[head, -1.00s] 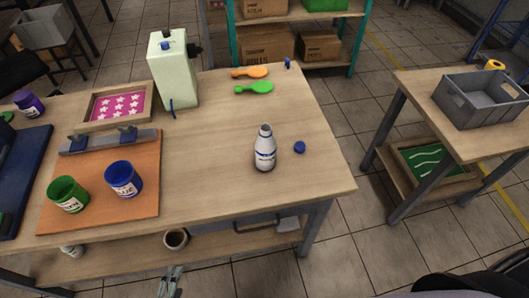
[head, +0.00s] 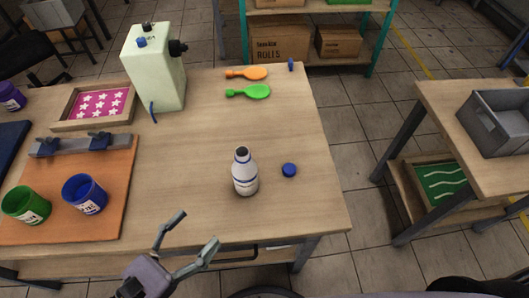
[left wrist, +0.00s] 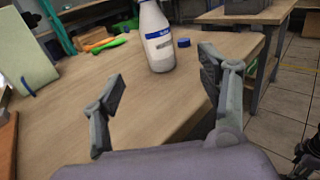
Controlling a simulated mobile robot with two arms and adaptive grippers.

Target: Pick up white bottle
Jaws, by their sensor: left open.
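The white bottle (head: 244,173) with a blue band and dark open mouth stands upright on the wooden table, near its right front part. Its blue cap (head: 289,170) lies just to its right. My left gripper (head: 192,236) is open and empty at the table's front edge, nearer than the bottle and to its left. In the left wrist view the bottle (left wrist: 156,38) stands beyond and between the open fingers (left wrist: 163,82), apart from them; its top is cut off by the frame. The cap (left wrist: 183,43) shows there too.
Green (head: 25,205) and blue (head: 84,194) paint cups stand on an orange board (head: 118,215) at left. A pale green machine (head: 155,75) and orange and green spoon-shaped items (head: 249,91) are farther back.

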